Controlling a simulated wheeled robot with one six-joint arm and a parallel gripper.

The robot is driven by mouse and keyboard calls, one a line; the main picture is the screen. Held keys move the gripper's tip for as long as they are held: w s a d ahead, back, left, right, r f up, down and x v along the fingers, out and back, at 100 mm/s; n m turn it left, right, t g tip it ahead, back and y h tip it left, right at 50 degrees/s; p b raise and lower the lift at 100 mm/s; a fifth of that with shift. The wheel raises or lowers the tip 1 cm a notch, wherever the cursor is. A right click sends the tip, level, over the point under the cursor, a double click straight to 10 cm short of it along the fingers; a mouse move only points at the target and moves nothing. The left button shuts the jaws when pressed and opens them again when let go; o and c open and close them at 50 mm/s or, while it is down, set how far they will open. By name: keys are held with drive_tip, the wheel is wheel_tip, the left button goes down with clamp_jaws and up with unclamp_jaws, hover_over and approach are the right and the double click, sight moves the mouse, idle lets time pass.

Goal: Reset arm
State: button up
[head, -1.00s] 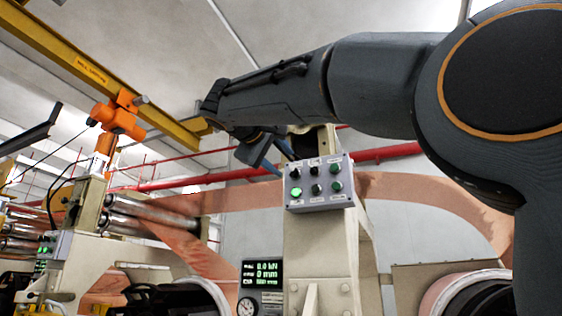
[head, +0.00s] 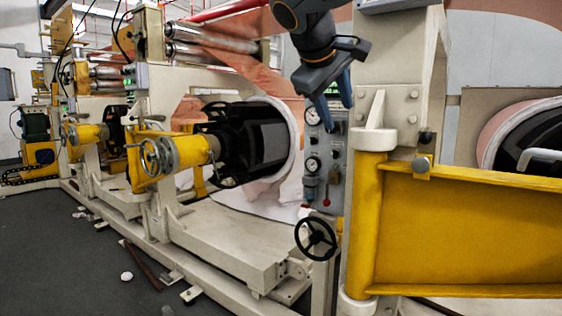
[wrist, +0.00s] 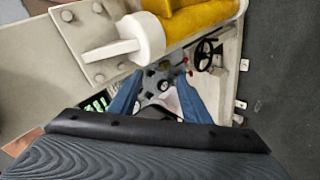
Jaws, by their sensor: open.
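My gripper (head: 338,112) hangs from my dark arm (head: 311,35) at the upper middle of the head view, its blue fingers pointing down. The fingers are apart, with nothing between them. They appear in front of the grey gauge panel (head: 312,187); I cannot tell how far from it. In the wrist view my gripper (wrist: 158,82) also shows open and empty, with the panel and its gauges beyond the fingers.
A yellow beam (head: 465,230) on a cream post (head: 395,65) stands close at right. A black handwheel (head: 316,239) is below the panel. A copper foil machine with a black core (head: 250,145) is at left.

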drive_tip(key=s+a+f+m+g+y, duration=0.1)
drive_tip(key=s+f+m+g+y, duration=0.2)
drive_tip(key=s+f, duration=1.3)
drive_tip(key=s+f+m+g+y, duration=0.15)
drive_tip(key=s+f+g, duration=0.45)
drive_tip(key=s+f, duration=1.1)
drive_tip(key=w+d+r+m+p, duration=0.2)
drive_tip(key=w+d+r+p, duration=0.2)
drive_tip(key=d+p, duration=0.4)
drive_tip(key=shift+r+p, duration=0.2)
drive_tip(key=shift+p, duration=3.45)
drive_tip(key=shift+m, duration=0.25)
